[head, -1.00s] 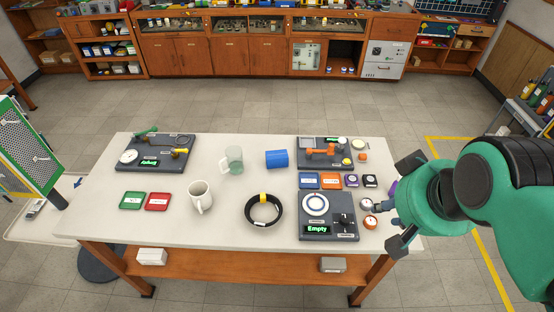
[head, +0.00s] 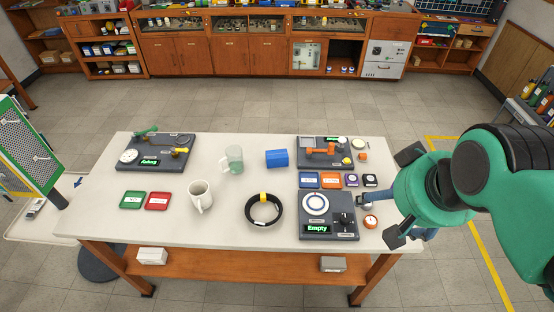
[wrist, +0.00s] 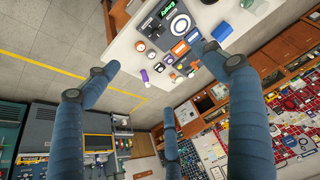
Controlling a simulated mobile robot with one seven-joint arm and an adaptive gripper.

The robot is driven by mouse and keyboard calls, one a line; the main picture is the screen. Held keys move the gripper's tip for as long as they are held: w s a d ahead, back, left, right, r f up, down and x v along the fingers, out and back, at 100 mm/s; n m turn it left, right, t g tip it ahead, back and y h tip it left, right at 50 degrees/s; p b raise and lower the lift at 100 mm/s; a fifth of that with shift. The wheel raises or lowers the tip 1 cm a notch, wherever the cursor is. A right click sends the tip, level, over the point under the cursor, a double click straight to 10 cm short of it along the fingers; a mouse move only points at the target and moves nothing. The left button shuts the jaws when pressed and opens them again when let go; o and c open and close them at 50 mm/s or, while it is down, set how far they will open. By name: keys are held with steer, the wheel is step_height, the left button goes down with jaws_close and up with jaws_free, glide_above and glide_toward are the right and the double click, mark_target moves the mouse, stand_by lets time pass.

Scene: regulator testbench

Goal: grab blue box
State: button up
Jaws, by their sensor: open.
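A blue block (head: 277,158) lies on the white table, right of the pale green mug. A flat blue box with a white label (head: 309,180) lies beside an orange one, on the right half of the table; the pictures do not settle which one is the blue box. My gripper (head: 385,200) is at the table's right edge, right of both and apart from them. Its three blue fingers are spread and empty, also in the wrist view (wrist: 165,78). The wrist view shows the table's small objects beyond the fingers, partly hidden by one of them.
A grey "Empty" station (head: 328,230) and another grey station (head: 325,146) flank the small boxes. A black ring (head: 250,212), a white mug (head: 200,196), a green mug (head: 234,160) and red and green cards (head: 157,201) stand left. Table space between mugs and block is clear.

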steer(key=w+a+r+m+g, duration=0.1)
steer(key=w+a+m, duration=0.1)
steer(key=w, duration=0.6)
steer(key=w+a+r+m+g, duration=0.1)
steer(key=w+a+m, duration=0.1)
steer(key=w, duration=0.6)
steer(key=m+g, duration=0.4)
steer(key=m, duration=0.8)
glide_above(277, 155)
step_height(277, 155, down, 29)
steer(key=shift+s+p, duration=0.15)
steer(key=shift+p, duration=0.2)
steer(key=shift+f+b, duration=0.55)
steer(key=shift+f, duration=3.8)
steer(key=shift+f, duration=0.1)
steer(key=shift+d+f+b, duration=0.1)
steer(key=shift+f+b, duration=0.4)
steer(key=shift+f, duration=2)
